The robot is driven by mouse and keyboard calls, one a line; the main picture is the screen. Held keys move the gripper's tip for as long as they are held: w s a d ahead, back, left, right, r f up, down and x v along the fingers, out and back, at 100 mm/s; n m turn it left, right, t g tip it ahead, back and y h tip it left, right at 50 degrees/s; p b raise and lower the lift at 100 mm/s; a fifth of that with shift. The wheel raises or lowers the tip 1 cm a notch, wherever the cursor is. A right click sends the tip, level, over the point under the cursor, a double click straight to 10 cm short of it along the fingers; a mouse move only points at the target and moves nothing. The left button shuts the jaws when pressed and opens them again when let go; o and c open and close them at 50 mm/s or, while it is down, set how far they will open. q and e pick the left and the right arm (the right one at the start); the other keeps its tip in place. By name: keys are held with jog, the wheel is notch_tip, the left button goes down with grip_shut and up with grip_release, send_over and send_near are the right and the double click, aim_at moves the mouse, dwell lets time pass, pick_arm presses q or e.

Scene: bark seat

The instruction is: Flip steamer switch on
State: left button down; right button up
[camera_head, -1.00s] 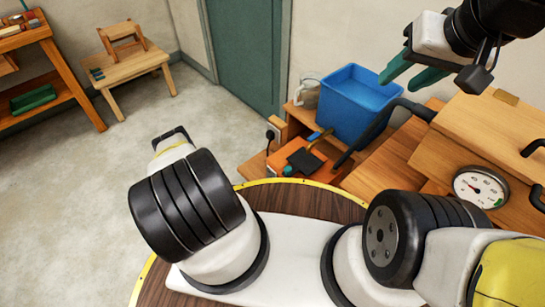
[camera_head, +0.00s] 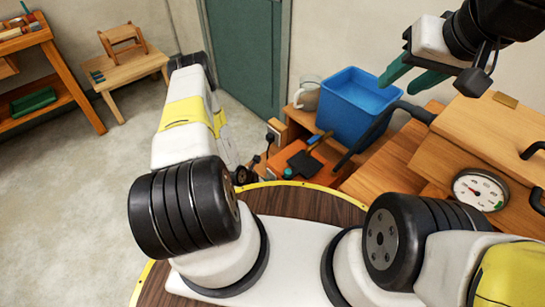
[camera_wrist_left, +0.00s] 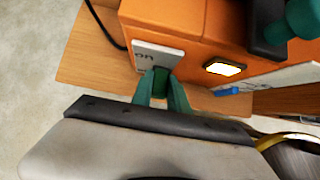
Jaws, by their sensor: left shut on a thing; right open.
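The orange steamer unit (camera_head: 281,160) sits on a low wooden board beside the blue tub. In the left wrist view its orange side (camera_wrist_left: 195,25) carries a white switch plate (camera_wrist_left: 150,52) with "on" lettering, seen upside down, and a lit pale-yellow indicator (camera_wrist_left: 225,69). My left gripper (camera_wrist_left: 160,82) has its green fingers closed together at the lower edge of this plate, on the switch, which they mostly hide. In the head view the left fingers are hidden by my arm. My right gripper (camera_head: 408,80) is open and empty, raised above the tub's right side.
A blue tub (camera_head: 356,103) and a pale mug (camera_head: 308,94) stand behind the unit. A black hose (camera_head: 372,132) runs to the wooden box with a round gauge (camera_head: 480,190). A wooden stool (camera_head: 128,68) and shelf (camera_head: 45,70) are far left. The floor between is clear.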

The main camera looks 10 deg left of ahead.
pick_arm(q)
jog(key=shift+g+y, duration=0.3)
dwell(0.4)
jog(key=c, duration=1.3)
grip_release()
jog(key=shift+r, duration=0.1)
jog(key=v, duration=0.7)
jog(key=shift+s+a+r, duration=0.15)
jog(key=shift+r, duration=0.15)
